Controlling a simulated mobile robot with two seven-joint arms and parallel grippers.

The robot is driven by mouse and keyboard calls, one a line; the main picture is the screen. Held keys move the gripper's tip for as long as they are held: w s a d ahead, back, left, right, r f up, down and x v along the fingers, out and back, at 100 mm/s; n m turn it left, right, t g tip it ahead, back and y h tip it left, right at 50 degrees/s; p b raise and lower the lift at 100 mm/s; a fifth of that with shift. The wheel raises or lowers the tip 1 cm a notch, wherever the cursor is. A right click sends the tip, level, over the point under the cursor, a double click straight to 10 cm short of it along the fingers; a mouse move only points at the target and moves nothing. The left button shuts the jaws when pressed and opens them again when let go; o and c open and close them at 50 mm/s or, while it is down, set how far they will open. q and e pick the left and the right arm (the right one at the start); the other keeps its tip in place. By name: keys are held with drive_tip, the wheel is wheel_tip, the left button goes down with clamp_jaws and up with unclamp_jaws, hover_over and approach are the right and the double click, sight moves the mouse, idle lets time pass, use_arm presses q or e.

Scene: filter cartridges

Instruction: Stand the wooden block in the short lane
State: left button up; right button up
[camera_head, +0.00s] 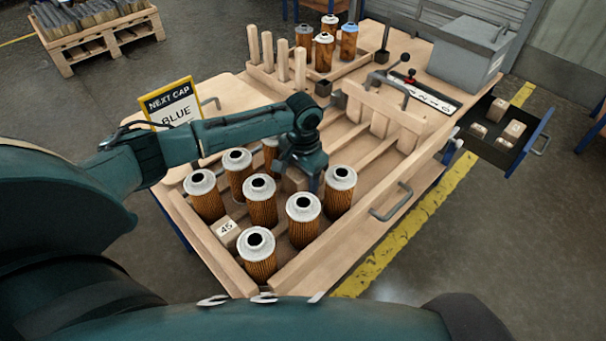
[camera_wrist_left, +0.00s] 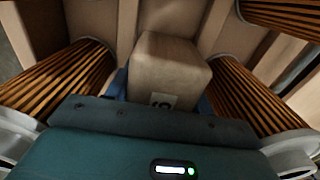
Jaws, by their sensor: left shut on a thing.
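My left gripper (camera_head: 300,172) reaches down into the wooden tray among the filter cartridges. It is shut on a wooden block (camera_wrist_left: 170,62), which shows in the left wrist view between the blue fingers. The block carries a white label with a dark mark, partly cut off. In the head view the gripper mostly hides the block. Lanes between wooden rails (camera_head: 352,153) run from the gripper toward the back right; I cannot tell which is the short one. My right gripper is not in view.
Several white-topped cartridges (camera_head: 262,210) stand close around the gripper. Another block (camera_head: 226,231) marked 45 sits at the tray's left. A tray handle (camera_head: 392,205), a lever (camera_head: 409,77) and an open drawer (camera_head: 500,150) with small blocks lie to the right.

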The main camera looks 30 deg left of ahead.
use_arm(q)
drive_tip(key=shift+f, duration=0.5)
drive_tip(key=o, duration=1.2)
drive_tip(key=shift+f, duration=0.1)
drive_tip(key=shift+c, duration=0.2)
wheel_tip(320, 180, up, 13)
drive_tip(key=shift+r+p, duration=0.1)
drive_tip(key=shift+p, duration=0.2)
drive_tip(key=shift+s, duration=0.15)
